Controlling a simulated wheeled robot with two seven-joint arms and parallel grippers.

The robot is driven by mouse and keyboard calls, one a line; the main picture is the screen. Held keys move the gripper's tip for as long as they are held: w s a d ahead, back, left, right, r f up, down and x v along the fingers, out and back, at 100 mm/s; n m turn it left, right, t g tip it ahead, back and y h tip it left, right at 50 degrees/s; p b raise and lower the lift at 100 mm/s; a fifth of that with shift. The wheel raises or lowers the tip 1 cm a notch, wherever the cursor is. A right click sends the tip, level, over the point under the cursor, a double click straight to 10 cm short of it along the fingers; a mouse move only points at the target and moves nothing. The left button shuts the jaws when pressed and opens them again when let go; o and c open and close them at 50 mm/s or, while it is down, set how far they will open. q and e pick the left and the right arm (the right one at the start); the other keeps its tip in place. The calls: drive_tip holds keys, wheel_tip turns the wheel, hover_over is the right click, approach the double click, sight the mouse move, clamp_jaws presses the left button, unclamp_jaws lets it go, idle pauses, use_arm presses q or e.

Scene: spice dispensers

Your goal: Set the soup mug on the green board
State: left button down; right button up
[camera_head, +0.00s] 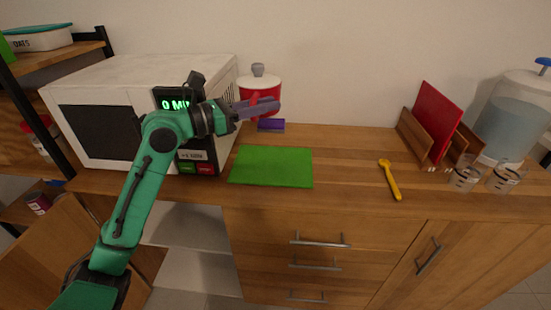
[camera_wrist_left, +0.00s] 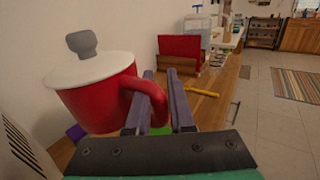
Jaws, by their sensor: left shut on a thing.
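The soup mug (camera_head: 262,88) is red with a white lid and a grey knob. It also shows large at the left in the left wrist view (camera_wrist_left: 95,100). My left gripper (camera_head: 272,105) is shut on the mug's red handle (camera_wrist_left: 150,98) and holds the mug upright beside the microwave's right side, above and behind the green board. The green board (camera_head: 271,167) lies flat and bare on the wooden counter, right of the microwave. Only a small green patch of it shows in the left wrist view. My right gripper is in neither view.
The white microwave (camera_head: 93,122) stands left of the board. A small purple block (camera_head: 271,126) lies behind the board. A yellow spoon (camera_head: 390,180), a rack with a red board (camera_head: 436,118), clear cups (camera_head: 464,178) and a water dispenser (camera_head: 513,115) are to the right.

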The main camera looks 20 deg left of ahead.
use_arm(q)
drive_tip(key=f+b, duration=0.1)
drive_tip(key=f, duration=0.5)
drive_tip(key=f+b, duration=0.1)
drive_tip(key=f, duration=0.6)
drive_tip(key=f+b, duration=0.2)
drive_tip(key=f, duration=0.4)
drive_tip(key=shift+s+f, duration=0.25)
drive_tip(key=c, duration=0.8)
unclamp_jaws()
drive_tip(key=b+v, duration=0.1)
drive_tip(key=v, duration=1.1)
drive_tip(key=shift+s, duration=0.1)
